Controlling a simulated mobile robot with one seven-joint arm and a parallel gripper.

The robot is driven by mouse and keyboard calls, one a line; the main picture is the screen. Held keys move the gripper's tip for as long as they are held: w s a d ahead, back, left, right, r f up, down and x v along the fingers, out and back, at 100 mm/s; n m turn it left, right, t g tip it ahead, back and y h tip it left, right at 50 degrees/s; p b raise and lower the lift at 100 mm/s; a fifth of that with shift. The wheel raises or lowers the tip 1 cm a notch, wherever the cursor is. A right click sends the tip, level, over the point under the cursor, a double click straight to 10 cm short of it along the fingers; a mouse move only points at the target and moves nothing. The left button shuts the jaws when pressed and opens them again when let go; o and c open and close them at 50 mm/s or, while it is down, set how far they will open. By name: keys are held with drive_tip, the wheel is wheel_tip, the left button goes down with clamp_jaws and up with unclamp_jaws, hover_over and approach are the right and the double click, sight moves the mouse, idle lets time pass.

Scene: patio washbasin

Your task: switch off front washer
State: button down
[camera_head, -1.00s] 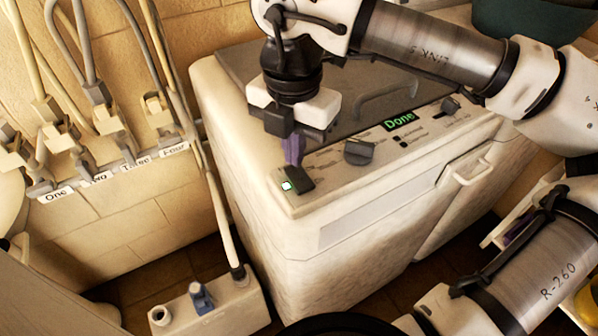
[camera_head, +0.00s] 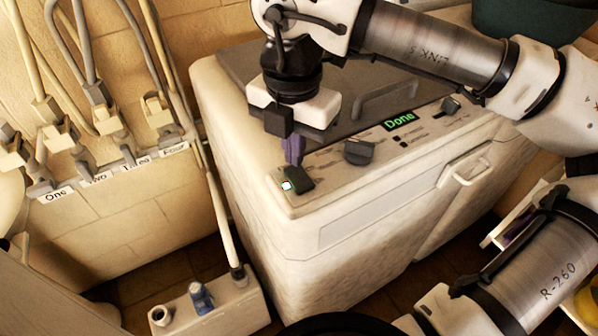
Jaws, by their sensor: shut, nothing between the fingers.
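The front washer (camera_head: 360,225) is a cream, worn machine with a dark lid and a control panel along its top front edge. A green display (camera_head: 398,121) on it reads "Done". At the panel's left end is a dark switch (camera_head: 299,181) with a lit green-white light (camera_head: 287,186) beside it. My gripper (camera_head: 293,160) points down with its purple fingers shut and empty. The fingertips are right over the switch and seem to touch it. They hide part of the switch's far side. My arm reaches in from the right over the lid.
A dark knob (camera_head: 359,151) and a slider (camera_head: 450,105) are also on the panel. A power strip (camera_head: 210,308) with a blue switch lies on the floor at the lower left. A dark green tub (camera_head: 530,18) stands at upper right.

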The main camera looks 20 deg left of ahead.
sight(294, 170)
drive_tip(key=shift+f+b, duration=0.95)
drive_tip(key=shift+f, duration=0.05)
drive_tip(key=shift+r, duration=0.2)
drive_tip(key=shift+r+p, duration=2.1)
drive_tip(key=shift+r, duration=1.3)
